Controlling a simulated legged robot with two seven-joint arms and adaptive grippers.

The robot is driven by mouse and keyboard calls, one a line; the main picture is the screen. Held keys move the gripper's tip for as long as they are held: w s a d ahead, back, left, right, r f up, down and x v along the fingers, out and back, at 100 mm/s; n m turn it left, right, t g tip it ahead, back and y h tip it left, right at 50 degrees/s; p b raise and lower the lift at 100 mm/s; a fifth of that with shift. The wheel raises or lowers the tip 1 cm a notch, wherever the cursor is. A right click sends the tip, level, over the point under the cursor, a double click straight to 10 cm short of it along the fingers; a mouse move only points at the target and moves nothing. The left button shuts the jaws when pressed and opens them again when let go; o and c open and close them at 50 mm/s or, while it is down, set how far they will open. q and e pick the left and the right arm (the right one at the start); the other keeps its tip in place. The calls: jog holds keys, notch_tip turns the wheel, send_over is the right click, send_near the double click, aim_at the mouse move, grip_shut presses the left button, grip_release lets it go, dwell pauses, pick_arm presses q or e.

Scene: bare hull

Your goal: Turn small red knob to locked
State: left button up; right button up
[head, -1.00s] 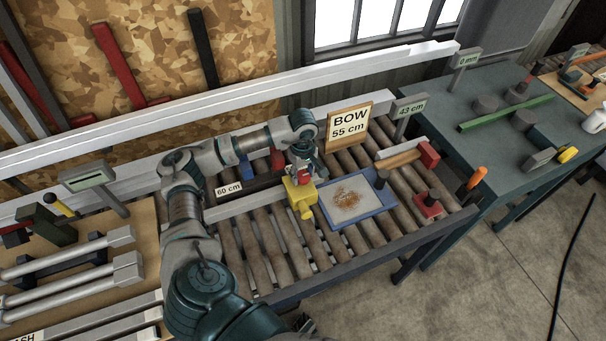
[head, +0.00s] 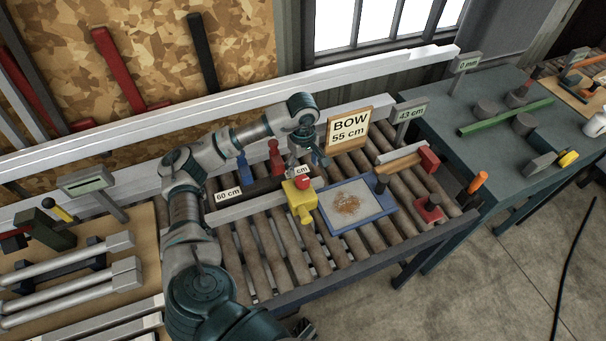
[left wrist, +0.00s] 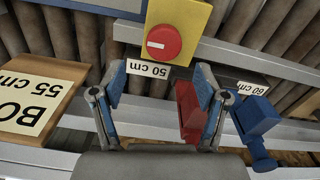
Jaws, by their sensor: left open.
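The small red knob (head: 302,182) sits on a yellow block (head: 300,205) on the roller bench. In the left wrist view the round red knob (left wrist: 164,42) shows a white bar lying level across the picture, on the yellow face (left wrist: 192,14). My left gripper (head: 303,168) is just behind and above the knob. In the left wrist view its two blue-padded fingers (left wrist: 160,75) are spread, with nothing between them; the knob lies beyond the tips, apart from them. No locked mark is readable.
A "BOW 55 cm" sign (head: 348,128) stands to the right behind the block. A blue-rimmed tray (head: 334,224) lies close on the block's right. Red (head: 275,158) and blue (head: 242,166) parts stand behind the gripper's left. A long pale rail (head: 240,103) runs behind.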

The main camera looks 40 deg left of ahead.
aim_at(302, 178)
pick_arm(q)
jog(key=r, duration=0.5)
jog(key=shift+a+r, duration=0.2)
jog(key=shift+r, duration=0.1)
